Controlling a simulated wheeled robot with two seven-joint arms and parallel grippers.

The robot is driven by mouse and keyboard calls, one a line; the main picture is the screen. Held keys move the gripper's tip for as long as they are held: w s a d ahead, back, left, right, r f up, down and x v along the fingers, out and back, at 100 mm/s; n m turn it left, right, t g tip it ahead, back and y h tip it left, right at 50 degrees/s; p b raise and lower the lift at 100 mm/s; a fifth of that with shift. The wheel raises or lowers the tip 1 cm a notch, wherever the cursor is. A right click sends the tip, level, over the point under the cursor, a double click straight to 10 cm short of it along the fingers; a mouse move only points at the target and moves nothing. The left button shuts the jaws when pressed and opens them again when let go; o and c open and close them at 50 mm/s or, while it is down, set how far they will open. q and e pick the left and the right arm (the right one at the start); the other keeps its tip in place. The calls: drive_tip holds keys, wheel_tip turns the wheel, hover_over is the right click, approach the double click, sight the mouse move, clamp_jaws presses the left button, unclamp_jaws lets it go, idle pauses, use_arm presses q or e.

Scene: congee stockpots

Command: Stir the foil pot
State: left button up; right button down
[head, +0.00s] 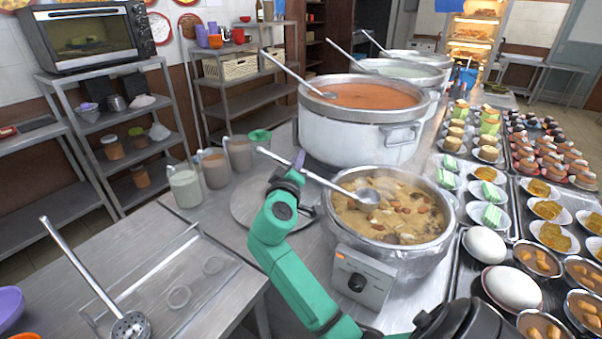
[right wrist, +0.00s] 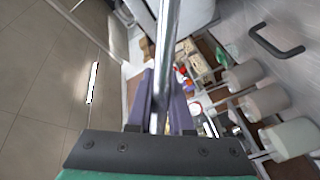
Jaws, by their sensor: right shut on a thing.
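The foil pot (head: 392,262) is the silver pot at centre front, filled with tan congee (head: 385,225) dotted with brown pieces. A steel ladle (head: 330,184) leans across its left rim, with its bowl (head: 368,199) at the congee's surface near the far left side. My right gripper (head: 297,163) is left of the pot, its purple fingers shut on the ladle handle. The right wrist view shows the handle (right wrist: 166,60) between the fingers (right wrist: 160,108). My left gripper is not in view.
A large pot of orange soup (head: 360,120) stands right behind, with more pots beyond. Several filled jugs (head: 186,187) stand to the left. Plates and bowls of food crowd the right side. A slotted ladle (head: 130,325) lies on the front-left table.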

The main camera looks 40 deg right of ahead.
wheel_tip(320, 180, up, 15)
drive_tip(key=s+d+r+m+g+p, duration=0.1)
drive_tip(key=s+d+r+m+p, duration=0.15)
drive_tip(key=d+p, duration=0.35)
drive_tip(key=s+d+r+m+g+p, duration=0.1)
drive_tip(key=d+m+g+p, duration=0.15)
drive_tip(key=d+p, duration=0.35)
drive_tip(key=s+d+m+g+p, duration=0.1)
drive_tip(key=s+d+m+p, duration=0.35)
drive_tip(key=s+d, duration=0.25)
wheel_tip(320, 180, down, 17)
drive_tip(key=b, duration=1.3)
drive_tip(key=shift+d+h, duration=0.3)
drive_tip(key=shift+d, duration=0.15)
drive_tip(key=shift+g, duration=0.25)
drive_tip(key=shift+d, duration=0.1)
